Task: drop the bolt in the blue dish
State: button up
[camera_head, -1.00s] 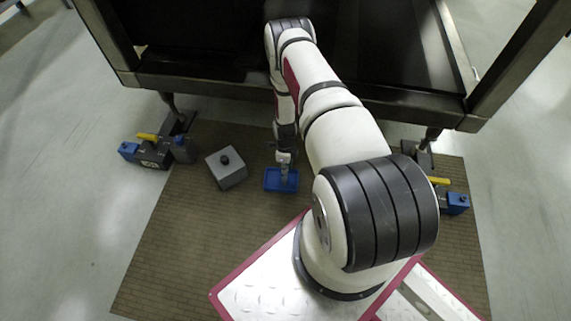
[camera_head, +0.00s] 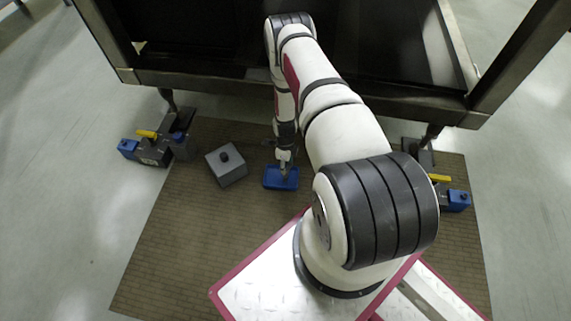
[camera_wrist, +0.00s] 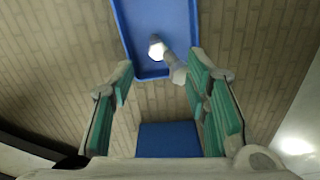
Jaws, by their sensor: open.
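The blue dish (camera_head: 270,184) sits on the brown mat in the head view, just below my gripper (camera_head: 285,168). In the wrist view the dish (camera_wrist: 128,28) is at the top, beyond the fingertips. The bolt (camera_wrist: 158,47), with a pale bright head and a greyish shank, shows over the dish's near right part. I cannot tell whether it rests on the dish floor, leans on the wall or is in the air. My gripper (camera_wrist: 160,82) is open, its green-padded fingers wide apart on either side, with neither touching the bolt.
A grey block with a dark knob (camera_head: 226,166) stands left of the dish. Blue-and-grey clamps with yellow handles stand at the far left (camera_head: 152,150) and right (camera_head: 452,195). A dark metal frame (camera_head: 300,85) spans the back. A blue flat patch (camera_wrist: 168,138) shows between the finger bases, unclear what.

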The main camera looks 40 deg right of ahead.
notch_tip(320, 180, up, 11)
jog(key=shift+r, duration=0.2)
dwell(0.6)
